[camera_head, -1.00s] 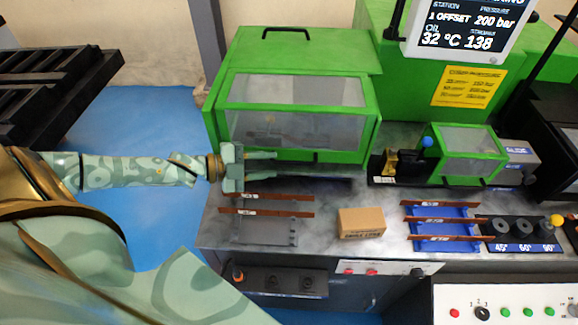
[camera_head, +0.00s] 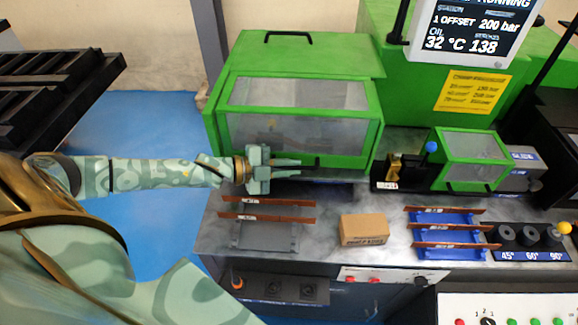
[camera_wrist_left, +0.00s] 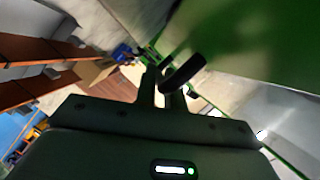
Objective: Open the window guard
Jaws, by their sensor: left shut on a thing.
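The window guard (camera_head: 228,135) is a green-framed box front with clear panes on the large green machine. It sits down over the front opening, and dim parts show through the panes. Its black handle (camera_head: 317,163) is on the lower front rail. My left gripper (camera_head: 303,167) reaches in from the left at that rail and is shut on the handle. In the left wrist view the dark handle (camera_wrist_left: 184,72) shows at the tips of the left fingers (camera_wrist_left: 162,88). My right gripper is in neither view.
Copper bars lie on a grey rack (camera_head: 265,237) below the guard. A cardboard box (camera_head: 364,230) and a blue rack (camera_head: 445,236) with bars stand to the right. A smaller green guarded unit (camera_head: 470,160) is farther right. A screen (camera_head: 470,30) hangs above.

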